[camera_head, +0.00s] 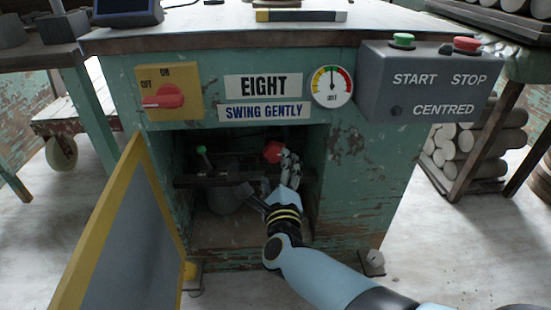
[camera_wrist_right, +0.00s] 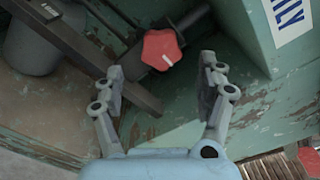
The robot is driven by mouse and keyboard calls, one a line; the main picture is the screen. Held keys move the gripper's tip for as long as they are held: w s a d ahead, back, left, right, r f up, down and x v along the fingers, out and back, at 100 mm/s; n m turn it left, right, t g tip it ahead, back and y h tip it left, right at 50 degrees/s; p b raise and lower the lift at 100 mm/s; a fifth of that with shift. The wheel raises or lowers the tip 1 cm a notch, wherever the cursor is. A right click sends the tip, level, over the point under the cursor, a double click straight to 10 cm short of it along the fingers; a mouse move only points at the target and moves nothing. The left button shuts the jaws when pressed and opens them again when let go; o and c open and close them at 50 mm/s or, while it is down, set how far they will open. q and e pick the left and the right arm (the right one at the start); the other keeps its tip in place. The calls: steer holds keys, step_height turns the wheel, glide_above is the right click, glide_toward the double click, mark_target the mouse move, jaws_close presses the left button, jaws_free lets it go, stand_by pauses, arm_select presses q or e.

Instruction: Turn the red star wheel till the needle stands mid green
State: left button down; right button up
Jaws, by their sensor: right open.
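The red star wheel (camera_head: 273,151) sits inside the open compartment of the green cabinet. In the right wrist view the wheel (camera_wrist_right: 162,49) shows a white mark on its face and lies just beyond my fingertips. My right gripper (camera_head: 284,168) reaches into the compartment, and in its wrist view the jaws (camera_wrist_right: 161,78) are open on either side below the wheel, with nothing between them. The round gauge (camera_head: 332,86) on the cabinet front has coloured bands; its needle points nearly straight up, in the green part. My left gripper is not in view.
A yellow-edged door (camera_head: 125,235) stands open at the left of the compartment. Inside are a dark bar (camera_head: 215,180) across the front and a green-tipped lever (camera_head: 201,150). A red ON/OFF switch (camera_head: 168,96) and a grey START/STOP box (camera_head: 425,85) are on the cabinet front.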

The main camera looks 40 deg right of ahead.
steer(key=v, duration=0.5)
steer(key=shift+s+a, duration=0.1)
stand_by(0.3)
